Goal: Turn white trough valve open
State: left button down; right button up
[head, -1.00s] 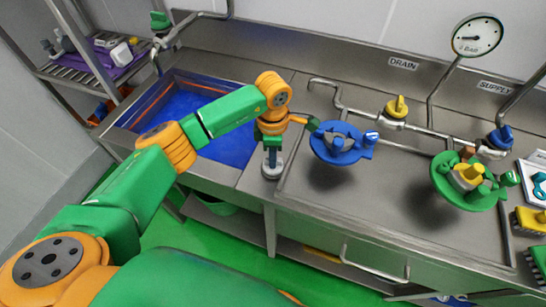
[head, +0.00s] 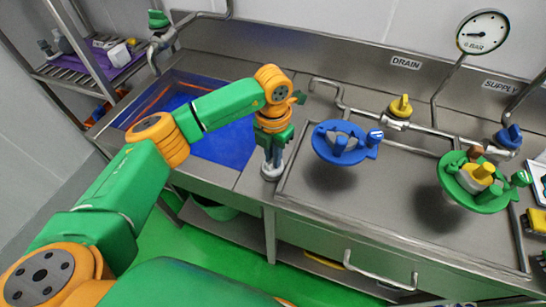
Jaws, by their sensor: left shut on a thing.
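My left arm reaches in from the left, and its gripper (head: 271,168) points down at the bench, between the blue trough and the steel worktop. The gripper is shut on the white trough valve (head: 272,174), a small pale round piece low on the bench. The fingers hide most of the valve, so I cannot read which way its handle points. The trough (head: 228,143) is a sunken blue basin left of the gripper, partly covered by my arm. My right gripper is not in view.
A blue dish (head: 322,143) and a green dish (head: 489,206) with small parts are right of the gripper. A yellow valve (head: 400,106) and a blue valve (head: 508,136) sit on the rear pipe. A gauge (head: 482,32) stands behind. The worktop (head: 375,205) between the dishes is clear.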

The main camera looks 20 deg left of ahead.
pick_arm(q)
jog(key=shift+n, duration=1.6)
jog(key=shift+b, duration=0.3)
jog(key=c, duration=0.9)
grip_release()
jog(key=shift+o, duration=0.2)
notch_tip(320, 180, up, 7)
jog(key=shift+f+b, duration=0.2)
jog(key=shift+b, duration=0.65)
jog(key=shift+r, duration=0.3)
